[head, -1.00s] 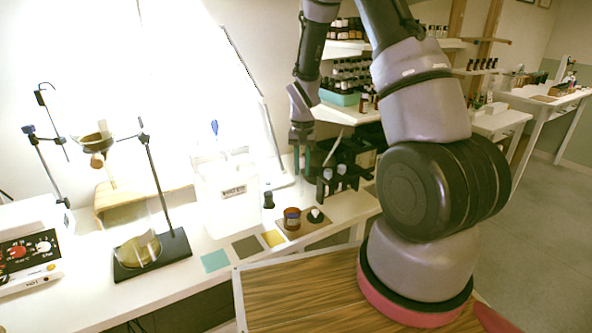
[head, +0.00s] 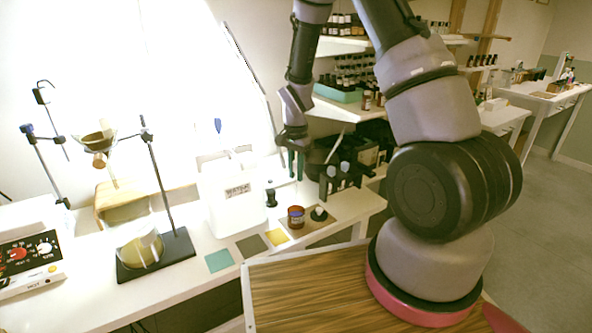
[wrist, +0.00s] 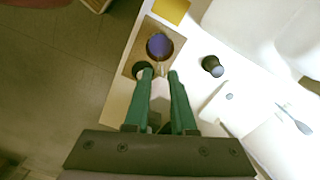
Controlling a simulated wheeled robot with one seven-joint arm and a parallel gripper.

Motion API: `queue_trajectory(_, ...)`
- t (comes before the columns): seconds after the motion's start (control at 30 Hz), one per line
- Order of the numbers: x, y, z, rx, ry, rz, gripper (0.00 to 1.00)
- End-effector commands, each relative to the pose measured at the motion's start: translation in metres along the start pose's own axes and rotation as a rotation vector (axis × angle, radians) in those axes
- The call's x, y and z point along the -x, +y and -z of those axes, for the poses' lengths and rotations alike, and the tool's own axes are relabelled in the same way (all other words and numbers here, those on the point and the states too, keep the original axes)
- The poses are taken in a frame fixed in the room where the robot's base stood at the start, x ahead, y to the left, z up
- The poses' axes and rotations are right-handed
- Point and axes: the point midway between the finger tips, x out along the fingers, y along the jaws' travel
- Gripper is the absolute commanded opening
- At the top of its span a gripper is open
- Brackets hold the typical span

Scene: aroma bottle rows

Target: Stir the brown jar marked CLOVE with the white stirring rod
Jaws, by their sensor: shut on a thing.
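The brown jar (head: 296,217), open with a dark blue-violet inside, stands on a small brown board at the bench's front edge. Its lettering is too small to read. It also shows in the wrist view (wrist: 160,46), just beyond my fingertips. My gripper (head: 296,172) has green fingers pointing down above and behind the jar, apart from it. In the wrist view my gripper (wrist: 160,76) has its fingers around a thin pale thing (wrist: 158,100), seemingly the white stirring rod; its lower end is hard to make out against the pale background.
A black lid (head: 318,213) with a white knob lies right of the jar. A small black-topped bottle (head: 270,194) and a white container (head: 232,198) stand to the left. A black rack (head: 340,178) is close on the right. Coloured squares (head: 219,261) lie flat in front.

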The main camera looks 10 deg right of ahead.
Motion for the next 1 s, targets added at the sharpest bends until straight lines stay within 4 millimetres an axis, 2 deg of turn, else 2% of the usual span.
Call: queue_trajectory(1.0, -0.072, 0.000, 0.000, 0.001, -0.001, -0.001, 0.00)
